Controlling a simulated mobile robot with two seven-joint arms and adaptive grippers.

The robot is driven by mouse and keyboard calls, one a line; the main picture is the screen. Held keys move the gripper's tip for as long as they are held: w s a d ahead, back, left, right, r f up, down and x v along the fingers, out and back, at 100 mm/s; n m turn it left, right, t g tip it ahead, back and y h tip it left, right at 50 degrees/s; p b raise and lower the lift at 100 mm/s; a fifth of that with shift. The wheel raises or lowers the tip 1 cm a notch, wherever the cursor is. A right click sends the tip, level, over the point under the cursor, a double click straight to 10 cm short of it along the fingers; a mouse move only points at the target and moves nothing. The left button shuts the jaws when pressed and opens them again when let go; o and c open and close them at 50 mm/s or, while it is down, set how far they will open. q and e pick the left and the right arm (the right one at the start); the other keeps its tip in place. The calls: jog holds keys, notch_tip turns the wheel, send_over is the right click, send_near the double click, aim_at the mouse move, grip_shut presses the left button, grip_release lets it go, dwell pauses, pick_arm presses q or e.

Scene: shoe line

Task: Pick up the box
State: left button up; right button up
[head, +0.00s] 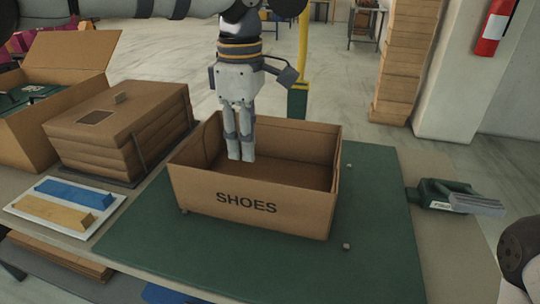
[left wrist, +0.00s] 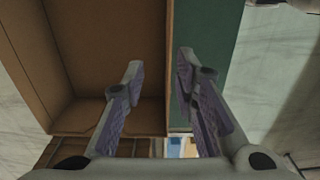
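An open brown cardboard box (head: 200,192) marked SHOES stands upright on a green mat (head: 385,215) in the middle of the head view. It looks empty. My left gripper (head: 241,157) points down over the box, its fingertips seen against the inside. In the left wrist view the gripper (left wrist: 160,85) is open and empty. One wall of the box (left wrist: 110,45) runs between the two fingers, with the box interior to the left and the mat (left wrist: 208,60) to the right. How far the fingertips are above the wall is unclear. My right gripper is not in view.
A stack of flat brown cardboard (head: 125,130) and an open carton (head: 75,70) stand at left. A white tray (head: 107,208) holds a blue and a yellow block. A dark green handheld tool (head: 440,192) lies at right.

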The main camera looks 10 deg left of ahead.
pick_arm(q)
jog(key=f, duration=0.3)
jog(key=s+f, duration=0.1)
jog(key=f, duration=0.7)
jog(key=shift+s+a+f, duration=0.1)
jog(key=shift+s+f, duration=0.1)
jog(key=shift+f, duration=0.05)
grip_shut()
